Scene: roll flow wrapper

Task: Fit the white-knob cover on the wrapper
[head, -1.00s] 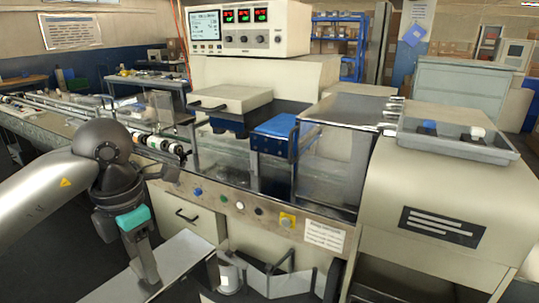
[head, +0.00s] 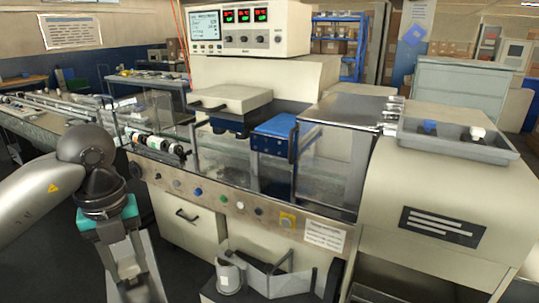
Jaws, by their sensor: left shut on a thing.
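The wrapper (head: 190,225) is a long cream machine with glass guards across the middle. A small white knob (head: 478,133) shows in the grey tray (head: 460,148) on the right housing, with a blue knob (head: 430,127) left of it. I cannot make out the cover under the white knob. My left gripper (head: 130,285) points down at the lower left, in front of the machine and away from the tray. It is shut on a light grey panel (head: 150,265), seen nearly edge-on and cut off below. My right gripper is out of view.
A blue block (head: 272,130) sits in the wrapper's middle behind glass guards. A control box (head: 250,30) stands above. A grey angled bin (head: 270,280) stands at the lower front. Dark floor (head: 185,275) is free between gripper and bin.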

